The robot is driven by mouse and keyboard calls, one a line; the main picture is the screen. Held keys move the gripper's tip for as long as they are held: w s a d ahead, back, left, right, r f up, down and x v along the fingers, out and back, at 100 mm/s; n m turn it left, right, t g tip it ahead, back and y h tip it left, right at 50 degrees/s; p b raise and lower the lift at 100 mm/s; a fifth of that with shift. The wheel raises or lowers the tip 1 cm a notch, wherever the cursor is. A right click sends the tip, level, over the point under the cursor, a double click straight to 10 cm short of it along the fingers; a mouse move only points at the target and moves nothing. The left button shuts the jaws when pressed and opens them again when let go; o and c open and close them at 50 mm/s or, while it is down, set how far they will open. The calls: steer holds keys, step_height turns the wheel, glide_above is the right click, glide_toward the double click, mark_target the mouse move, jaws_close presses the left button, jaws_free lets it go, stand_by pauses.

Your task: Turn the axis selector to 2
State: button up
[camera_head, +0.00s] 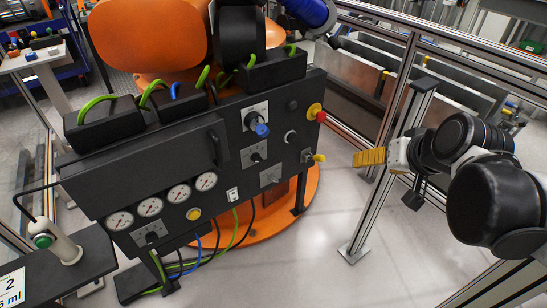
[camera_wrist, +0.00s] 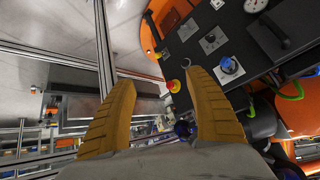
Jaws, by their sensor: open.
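The black drive unit panel (camera_head: 222,150) carries several rotary knobs on pale plates. One has a blue cap (camera_head: 261,129) and also shows in the wrist view (camera_wrist: 228,65). A small black knob (camera_head: 257,157) sits below it, and another black knob (camera_head: 151,238) is at the lower left. I cannot tell which is the axis selector, as the labels and settings are too small to read. My gripper (camera_head: 357,159), with yellow fingers, is right of the panel and apart from it. In the wrist view the fingers (camera_wrist: 160,100) are spread wide with nothing held between them.
A red and yellow emergency stop (camera_head: 316,112) sticks out at the panel's right edge, with a yellow knob (camera_head: 319,158) lower down. Cables hang below the panel. A metal-framed fence (camera_head: 391,115) stands behind my arm. Free floor (camera_head: 325,225) lies between panel and fence.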

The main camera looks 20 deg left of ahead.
mark_target(259, 159)
steer(key=w+a+f+n+y+p, duration=0.15)
steer(key=w+a+f, duration=0.25)
steer(key=w+a, duration=0.45)
steer(key=w+a+f+n+y, duration=0.1)
steer(key=w+a+f+y, duration=0.25)
steer(key=w+a, duration=0.5)
steer(key=w+a+f+n+y, duration=0.1)
steer(key=w+a+f, duration=0.1)
steer(key=a+f, duration=0.35)
steer(key=w+a+f+y+p, duration=0.1)
steer(key=a+f+y, duration=0.1)
steer(key=f, duration=0.6)
steer(key=w+a+f+n+y, duration=0.1)
steer(key=w+a+f, duration=0.1)
steer(key=a+f, duration=0.35)
steer(key=shift+m, duration=0.25)
steer(key=w+a+f+b, duration=0.1)
steer(key=a, duration=0.1)
steer(key=w+a+f+b, duration=0.1)
steer(key=a+f, duration=0.1)
steer(key=w+a+f+b, duration=0.1)
steer(key=w+a+f, duration=0.1)
steer(key=shift+a, duration=0.1)
steer(key=shift+w+a+f+b, duration=0.15)
steer(key=shift+w+a+b, duration=0.15)
steer(key=shift+a, duration=0.2)
